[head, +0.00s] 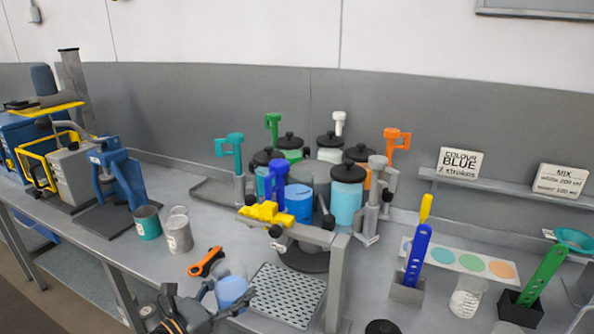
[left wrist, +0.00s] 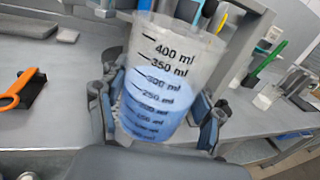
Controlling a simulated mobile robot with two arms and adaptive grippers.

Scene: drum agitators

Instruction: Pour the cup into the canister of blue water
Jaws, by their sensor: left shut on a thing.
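My left gripper (head: 218,291) is shut on a clear measuring cup (head: 234,288) at the bottom of the head view. In the left wrist view, the cup (left wrist: 160,85) stands between the two fingers of the gripper (left wrist: 158,112). It holds blue liquid to about the 300 ml mark and looks roughly upright. A carousel of lidded canisters stands at the middle of the bench. A light blue canister (head: 346,203) with a black lid is at its right, and a bluer canister (head: 298,203) is at its front. Both are apart from the cup. My right gripper is not in view.
A perforated drip tray (head: 285,293) lies right of the cup. A grey frame with a yellow clamp (head: 262,212) stands between cup and carousel. A blue scoop (head: 418,258) stands at the right.

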